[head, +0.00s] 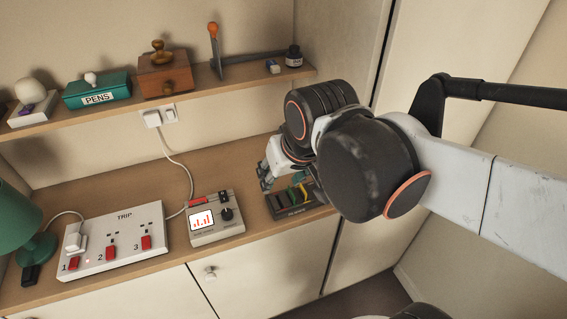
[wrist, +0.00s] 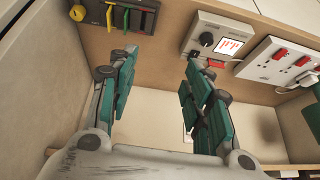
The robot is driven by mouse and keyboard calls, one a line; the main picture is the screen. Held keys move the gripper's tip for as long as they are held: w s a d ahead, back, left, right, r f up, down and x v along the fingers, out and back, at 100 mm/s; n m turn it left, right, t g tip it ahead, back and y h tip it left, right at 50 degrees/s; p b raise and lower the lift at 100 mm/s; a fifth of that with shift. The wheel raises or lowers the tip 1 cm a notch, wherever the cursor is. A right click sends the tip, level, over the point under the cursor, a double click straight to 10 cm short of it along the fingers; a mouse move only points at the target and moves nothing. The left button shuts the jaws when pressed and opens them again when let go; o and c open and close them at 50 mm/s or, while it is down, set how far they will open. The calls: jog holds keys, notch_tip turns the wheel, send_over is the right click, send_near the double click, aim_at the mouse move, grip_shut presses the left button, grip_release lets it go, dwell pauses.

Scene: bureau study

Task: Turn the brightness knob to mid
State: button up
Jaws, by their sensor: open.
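A small grey device (head: 216,232) stands on the wooden counter, with a lit display of red bars. Its round black knob (head: 226,214) sits to the right of the display. In the wrist view the device (wrist: 196,50) is at the upper right, and its knob (wrist: 206,38) shows beside the display. The knob's setting is too small to read. My gripper (head: 266,180) is to the right of the device and above the counter, apart from the knob. In the wrist view my gripper (wrist: 156,65) has its two teal-padded fingers spread with nothing between them.
A white power strip (head: 118,250) with red switches is left of the device. A dark rack (head: 284,208) with coloured pieces is to its right, below my gripper. A green lamp (head: 20,225) stands far left. A shelf (head: 200,82) with desk items overhangs the back.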

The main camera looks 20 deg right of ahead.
jog(key=shift+s+d+f+t+b, duration=0.25)
jog(key=shift+s+d+t, duration=0.1)
jog(key=shift+s+d, duration=0.35)
jog(key=shift+s+d+f+t+b, duration=0.25)
jog(key=shift+s+d+t, duration=0.15)
jog(key=shift+s, duration=0.4)
jog(key=shift+s+d+f, duration=0.1)
jog(key=shift+s+d, duration=0.05)
dwell(0.5)
